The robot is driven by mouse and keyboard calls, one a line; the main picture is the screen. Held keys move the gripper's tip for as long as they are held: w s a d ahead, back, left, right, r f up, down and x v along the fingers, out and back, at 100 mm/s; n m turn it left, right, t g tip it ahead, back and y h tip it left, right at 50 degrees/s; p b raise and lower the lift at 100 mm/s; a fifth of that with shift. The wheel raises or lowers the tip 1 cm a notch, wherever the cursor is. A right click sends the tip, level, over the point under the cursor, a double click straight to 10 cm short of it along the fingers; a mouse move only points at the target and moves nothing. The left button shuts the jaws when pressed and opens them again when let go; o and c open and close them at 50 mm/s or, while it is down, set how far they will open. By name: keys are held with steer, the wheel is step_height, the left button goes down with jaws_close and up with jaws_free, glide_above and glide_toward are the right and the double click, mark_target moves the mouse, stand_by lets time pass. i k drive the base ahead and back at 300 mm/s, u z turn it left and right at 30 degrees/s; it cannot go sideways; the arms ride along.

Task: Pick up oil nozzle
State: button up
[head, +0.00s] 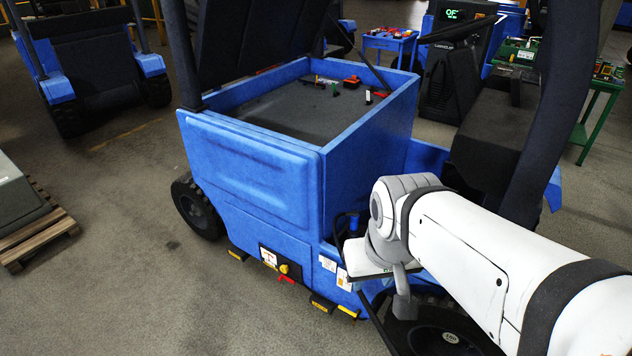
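The head view looks down on a blue forklift with its cover raised. Several small objects (345,88) lie on the dark floor of its open compartment (320,165): black, red, orange and green pieces near the far corner. They are too small to tell which, if any, is the oil nozzle. My white arm reaches in from the lower right, and its grey end with my gripper (403,292) is beside the forklift's right side, low and outside the compartment. My gripper's fingers are partly hidden by the arm, so whether they are open does not show. Nothing held can be made out.
The raised cover (255,45) stands above the compartment's left side. A dark post and seat (490,140) stand to the right, near my arm. A blue cart (390,42) and a green table (595,95) hold small items behind. A wooden pallet (38,235) lies left; open floor lies between.

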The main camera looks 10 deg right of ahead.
mark_target(354, 228)
steer(key=u, duration=0.1)
steer(key=i, duration=1.4)
steer(key=z, duration=0.75)
